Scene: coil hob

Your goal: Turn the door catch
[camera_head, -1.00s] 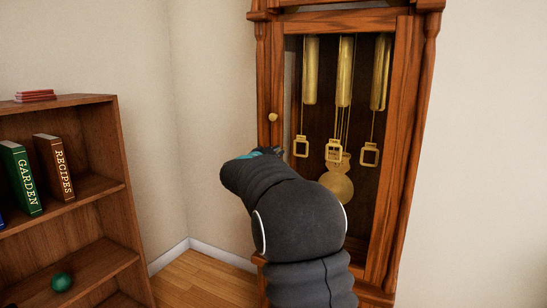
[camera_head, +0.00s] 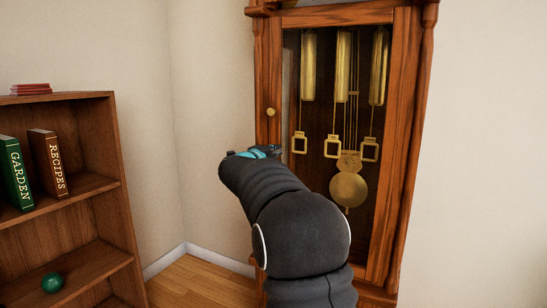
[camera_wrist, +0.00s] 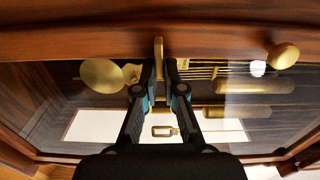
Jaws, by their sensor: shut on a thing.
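The door catch (camera_wrist: 158,48) is a narrow brass bar on the wooden door stile in the wrist view. My gripper (camera_wrist: 161,68) is shut on it, with one dark fingertip on each side. In the head view my gripper (camera_head: 268,152) is at the left stile of the clock door, below the round brass knob (camera_head: 271,112). The catch is hidden there. The knob also shows at the right in the wrist view (camera_wrist: 284,55), apart from my fingers. The tall wooden clock's glazed door (camera_head: 402,150) looks closed.
Behind the glass hang brass weights (camera_head: 343,65) and a round pendulum (camera_head: 348,189). A wooden bookshelf (camera_head: 105,150) with books and a green ball (camera_head: 52,283) stands at the left. Bare wall and open floor (camera_head: 200,285) lie between it and the clock.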

